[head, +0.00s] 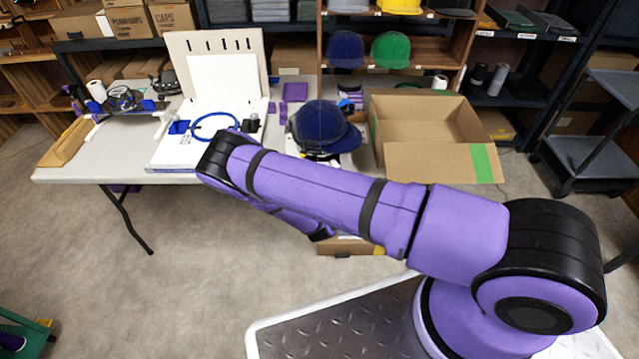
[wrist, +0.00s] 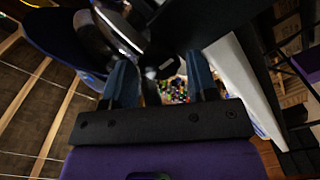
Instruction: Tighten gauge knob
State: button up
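In the wrist view my gripper (wrist: 160,76) has its two blue-grey fingers spread apart. Nothing is visibly held between them. I cannot pick out the gauge knob for certain. A small black round part (head: 249,126) beside a blue ring (head: 214,125) on the white board (head: 180,152) could be it, but it is too small to tell. In the wrist view a blurred silver curved part (wrist: 118,28) shows beyond the left finger. I cannot tell what it belongs to.
The grey-white table (head: 75,165) also holds a dark blue cap (head: 320,128), an open cardboard box (head: 425,160) at right and a clamp-like device (head: 122,99) at left. A box (head: 350,246) lies on the floor under my arm.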

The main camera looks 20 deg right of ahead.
jog(key=shift+s, duration=0.1)
jog(key=v, duration=1)
jog(key=shift+s+a, duration=0.15)
jog(key=shift+s, duration=0.1)
jog(key=shift+r, duration=0.1)
